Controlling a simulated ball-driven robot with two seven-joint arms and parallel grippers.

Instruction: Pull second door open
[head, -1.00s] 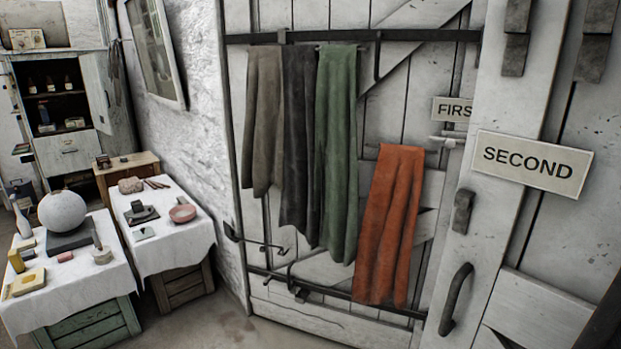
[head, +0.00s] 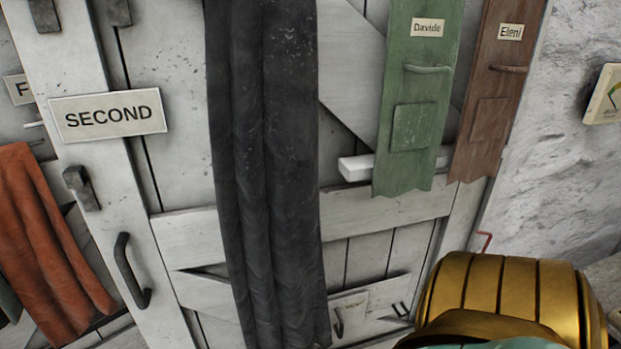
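The second door (head: 175,185) is white planked wood with diagonal and cross boards, and it looks closed. A "SECOND" sign (head: 107,115) is fixed near its left edge. Below the sign are a dark latch block (head: 82,188) and a dark curved pull handle (head: 130,272). A long dark grey cloth (head: 265,170) hangs down in front of the door's middle. Neither of my grippers is in the head view. A gold, ribbed part of mine fills the lower right corner, with no fingers visible.
An orange cloth (head: 45,250) hangs at far left by the first door's sign (head: 18,89). Rough white wall (head: 565,150) borders the right, carrying a small plaque (head: 605,95).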

